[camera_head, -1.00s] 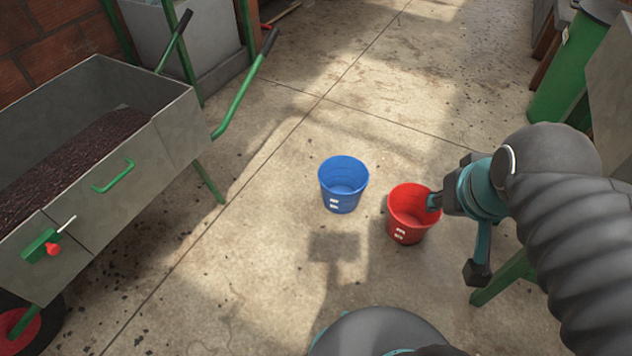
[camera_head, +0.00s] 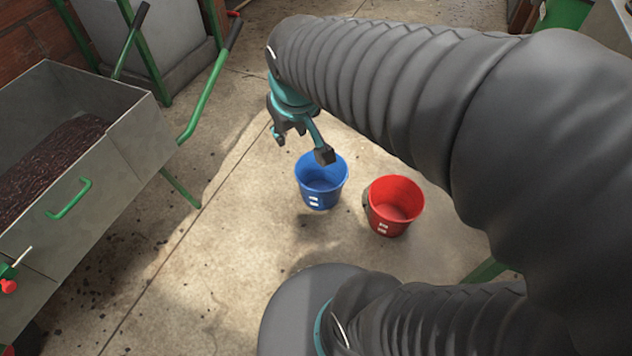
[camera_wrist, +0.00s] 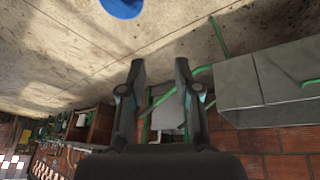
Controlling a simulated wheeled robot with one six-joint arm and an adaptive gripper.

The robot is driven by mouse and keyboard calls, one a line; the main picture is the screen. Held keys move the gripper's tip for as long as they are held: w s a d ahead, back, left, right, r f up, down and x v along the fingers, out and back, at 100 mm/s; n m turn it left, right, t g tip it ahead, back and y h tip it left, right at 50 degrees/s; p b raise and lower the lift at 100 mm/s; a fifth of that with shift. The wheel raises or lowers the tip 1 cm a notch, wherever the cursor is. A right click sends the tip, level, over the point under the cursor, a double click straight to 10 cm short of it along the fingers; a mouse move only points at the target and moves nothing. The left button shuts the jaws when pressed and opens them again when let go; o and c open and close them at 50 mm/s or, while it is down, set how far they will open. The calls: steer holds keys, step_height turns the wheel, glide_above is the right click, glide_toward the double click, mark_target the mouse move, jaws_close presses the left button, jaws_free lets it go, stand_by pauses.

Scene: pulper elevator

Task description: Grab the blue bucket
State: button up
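The blue bucket (camera_head: 322,184) stands upright on the concrete floor in the head view, left of the red bucket. My gripper (camera_head: 302,148) is above and slightly beyond its rim in that view, and one finger overlaps the bucket's rim in the picture. I cannot tell contact from this, but nothing is held. In the wrist view, the two fingers of my gripper (camera_wrist: 159,68) are spread apart with empty space between them. A piece of the blue bucket (camera_wrist: 122,6) shows at the top edge of the wrist view, outside the fingers; the rest is cut off.
A red bucket (camera_head: 394,208) stands close to the right of the blue one. A grey metal cart (camera_head: 105,165) with green handles and dark contents is at the left. A green bin (camera_head: 565,14) is at the upper right. Bare floor lies between cart and buckets.

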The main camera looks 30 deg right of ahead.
steer(key=w+d+f+n+g, duration=0.1)
steer(key=w+d+f, duration=0.2)
steer(key=w+f, duration=0.55)
steer(key=n+g+b, duration=0.2)
steer(key=n+g, duration=0.1)
steer(key=n, duration=0.1)
glide_above(308, 191)
step_height(308, 191, down, 40)
steer(key=shift+w+d+f+b, duration=0.1)
steer(key=shift+f+b, duration=0.15)
steer(key=shift+f, duration=1.35)
steer(key=shift+w+f+b, duration=0.1)
steer(key=shift+f+b, duration=0.1)
steer(key=shift+f, duration=1.4)
jaws_close()
